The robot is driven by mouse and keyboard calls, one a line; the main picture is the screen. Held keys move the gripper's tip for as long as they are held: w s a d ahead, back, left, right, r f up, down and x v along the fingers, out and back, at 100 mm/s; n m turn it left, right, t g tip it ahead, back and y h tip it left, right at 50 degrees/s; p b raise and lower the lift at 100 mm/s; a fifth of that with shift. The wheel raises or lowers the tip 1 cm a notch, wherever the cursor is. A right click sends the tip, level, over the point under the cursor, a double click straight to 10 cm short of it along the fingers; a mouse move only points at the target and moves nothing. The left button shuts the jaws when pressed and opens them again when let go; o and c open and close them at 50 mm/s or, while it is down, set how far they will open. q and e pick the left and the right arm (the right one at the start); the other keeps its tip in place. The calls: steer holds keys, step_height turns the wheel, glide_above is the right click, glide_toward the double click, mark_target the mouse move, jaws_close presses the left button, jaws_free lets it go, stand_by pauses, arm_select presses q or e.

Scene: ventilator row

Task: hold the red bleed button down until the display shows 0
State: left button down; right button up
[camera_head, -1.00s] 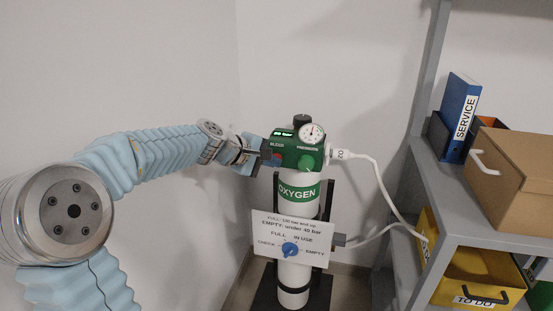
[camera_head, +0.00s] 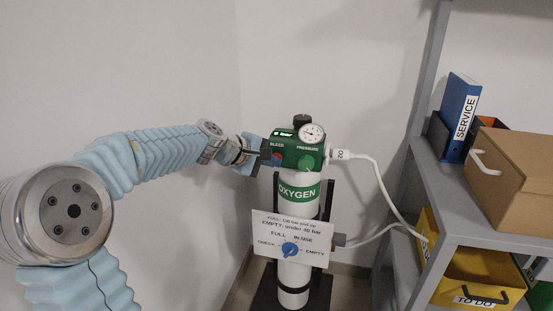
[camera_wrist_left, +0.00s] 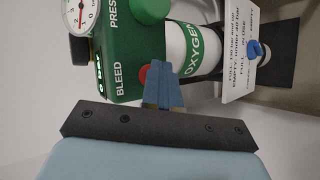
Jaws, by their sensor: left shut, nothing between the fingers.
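The green regulator head (camera_head: 311,159) sits on top of the white oxygen cylinder (camera_head: 297,215). Its small lit display (camera_head: 283,133) appears to read 0 bar in the head view. The red bleed button (camera_wrist_left: 143,76) shows partly in the left wrist view, beside and partly behind my fingertips. My left gripper (camera_head: 267,152) is shut and empty, its tips at the button on the regulator's left side; it also shows in the wrist view (camera_wrist_left: 160,68). Whether the tips press the button is hard to tell. The round pressure gauge (camera_head: 312,133) faces the camera. My right gripper is not in view.
A white sign with a blue knob (camera_head: 290,249) hangs on the cylinder's front. A white hose (camera_head: 378,177) runs from the regulator to the grey shelf (camera_head: 435,190) at the right. The shelf holds a blue binder (camera_head: 460,118), a cardboard box (camera_head: 515,180) and yellow bins (camera_head: 480,276).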

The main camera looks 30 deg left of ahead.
arm_select(q)
steer(key=shift+s, duration=0.1)
stand_by(0.7)
steer(key=shift+s+d+b, duration=0.15)
steer(key=shift+s+b, duration=0.25)
steer(key=shift+s, duration=0.25)
steer(key=shift+s+d+b, duration=0.2)
steer(key=shift+s+b, duration=0.1)
steer(key=shift+s, duration=0.5)
steer(key=shift+s+d+b, duration=0.2)
steer(key=shift+s+b, duration=0.1)
steer(key=shift+s, duration=0.55)
steer(key=shift+s+d+b, duration=0.2)
steer(key=shift+s+b, duration=0.1)
steer(key=shift+s, duration=0.5)
steer(key=shift+f, duration=0.1)
